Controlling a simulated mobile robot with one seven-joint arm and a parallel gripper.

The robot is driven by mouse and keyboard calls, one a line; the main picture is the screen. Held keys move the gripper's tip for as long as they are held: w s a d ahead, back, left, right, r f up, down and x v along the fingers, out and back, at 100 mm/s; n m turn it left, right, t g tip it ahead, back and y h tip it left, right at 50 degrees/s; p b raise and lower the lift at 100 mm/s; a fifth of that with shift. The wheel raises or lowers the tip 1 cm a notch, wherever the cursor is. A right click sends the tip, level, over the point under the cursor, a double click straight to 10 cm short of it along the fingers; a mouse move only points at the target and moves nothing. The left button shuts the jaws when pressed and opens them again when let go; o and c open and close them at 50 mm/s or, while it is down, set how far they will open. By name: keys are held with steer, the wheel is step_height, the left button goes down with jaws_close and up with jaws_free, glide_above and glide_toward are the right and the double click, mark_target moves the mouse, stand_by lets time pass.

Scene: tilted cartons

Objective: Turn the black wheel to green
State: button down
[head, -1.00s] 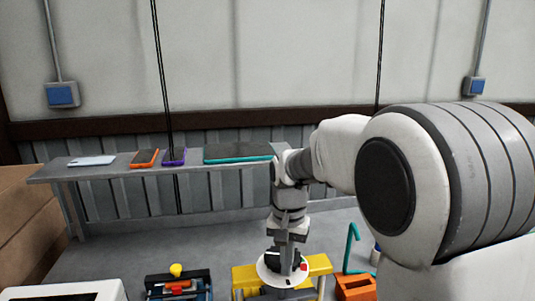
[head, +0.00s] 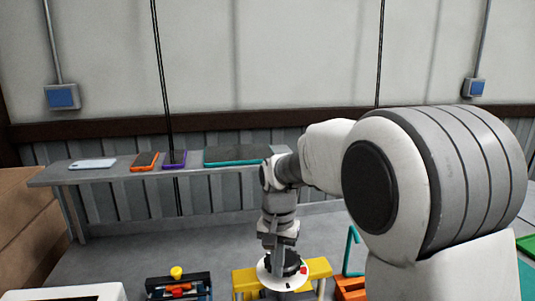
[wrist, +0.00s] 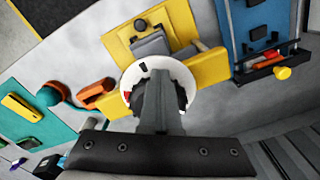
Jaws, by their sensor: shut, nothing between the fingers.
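The black wheel (head: 292,266) sits on a white disc (head: 264,276) with a red mark (head: 304,270), on a yellow stand (head: 320,268). In the wrist view the white disc (wrist: 178,70) shows a red mark at its left edge and a small black mark near its top. The black wheel (wrist: 181,92) is mostly hidden behind my fingers there. My gripper (head: 279,262) is shut and points down over the wheel, with nothing between the fingers. In the wrist view my gripper (wrist: 164,98) overlaps the wheel; whether it touches cannot be told. I see no green mark on the disc.
A blue tool box (head: 160,282) with a yellow knob (head: 176,272) stands left of the wheel. An orange block (head: 350,288) with a teal hook (head: 352,250) stands to the right. A grey shelf (head: 120,172) at the back holds several flat devices.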

steer(key=shift+w+a+p, duration=0.4)
steer(key=shift+a+p, duration=0.15)
steer(key=shift+a, duration=0.4)
steer(key=shift+w+a, duration=0.1)
steer(key=shift+w, duration=0.15)
steer(key=shift+s+a, duration=0.1)
steer(key=shift+s, duration=0.05)
steer(key=shift+s+a, duration=0.1)
step_height(320, 180, up, 6)
steer(key=p, duration=0.5)
steer(key=shift+s+a, duration=0.1)
